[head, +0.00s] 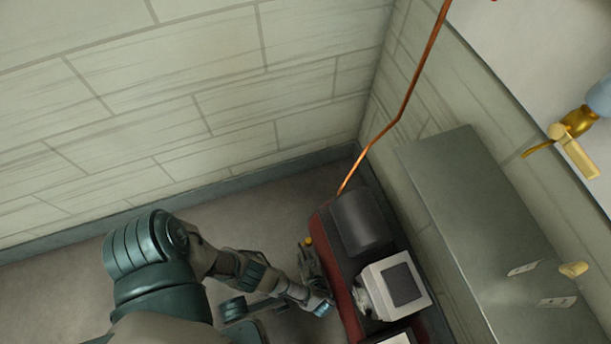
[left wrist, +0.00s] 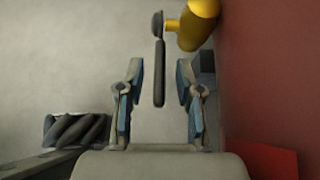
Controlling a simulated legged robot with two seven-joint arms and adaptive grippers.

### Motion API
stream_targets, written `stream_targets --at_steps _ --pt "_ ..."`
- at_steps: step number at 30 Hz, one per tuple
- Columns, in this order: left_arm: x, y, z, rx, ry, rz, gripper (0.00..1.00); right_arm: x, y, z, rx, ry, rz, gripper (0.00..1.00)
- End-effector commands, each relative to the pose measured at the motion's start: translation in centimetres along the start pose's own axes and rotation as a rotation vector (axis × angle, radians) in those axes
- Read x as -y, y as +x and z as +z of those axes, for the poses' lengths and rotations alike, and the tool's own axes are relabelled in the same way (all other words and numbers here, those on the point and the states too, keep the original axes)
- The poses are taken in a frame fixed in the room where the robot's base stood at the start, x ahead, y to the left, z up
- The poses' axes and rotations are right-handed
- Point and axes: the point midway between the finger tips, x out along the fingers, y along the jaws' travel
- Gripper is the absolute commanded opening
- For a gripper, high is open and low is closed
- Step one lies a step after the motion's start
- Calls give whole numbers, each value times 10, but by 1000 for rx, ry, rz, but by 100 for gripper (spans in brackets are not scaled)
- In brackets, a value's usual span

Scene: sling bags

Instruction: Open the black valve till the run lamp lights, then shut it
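In the left wrist view, the black valve shows as a slim black lever (left wrist: 159,74) beside a yellow pipe fitting (left wrist: 198,24). In the head view, a small yellow part (head: 309,241) shows at the side of the red machine. My left gripper (head: 307,262) is low beside that machine, near the yellow part. In the left wrist view my left gripper (left wrist: 160,92) is open, with its fingers apart on either side of the lever's line. No finger appears to touch the lever. I cannot make out a run lamp. My right gripper is not in view.
The red machine (head: 343,294) bears a dark cover (head: 361,222) and a white box with a dark panel (head: 397,286). A copper pipe (head: 400,113) rises from it. A grey cabinet (head: 470,200) and a brass valve with a cream handle (head: 573,151) are at right.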

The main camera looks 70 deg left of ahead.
Motion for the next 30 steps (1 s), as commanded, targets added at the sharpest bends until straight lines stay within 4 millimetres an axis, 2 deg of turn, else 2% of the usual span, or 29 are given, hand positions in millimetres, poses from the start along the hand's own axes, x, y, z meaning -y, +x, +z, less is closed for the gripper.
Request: stream_targets --at_steps 5,12,18,24,30 --pt "0 -15 -2 -4 1 -1 35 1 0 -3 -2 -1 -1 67" --pt "0 -68 -2 -6 0 -1 35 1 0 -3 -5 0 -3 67" --pt "1 -104 -2 -3 1 -1 35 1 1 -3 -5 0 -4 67" --pt "1 -119 -2 -1 1 0 35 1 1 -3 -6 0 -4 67" --pt "1 -119 -1 0 1 0 35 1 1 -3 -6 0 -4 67"
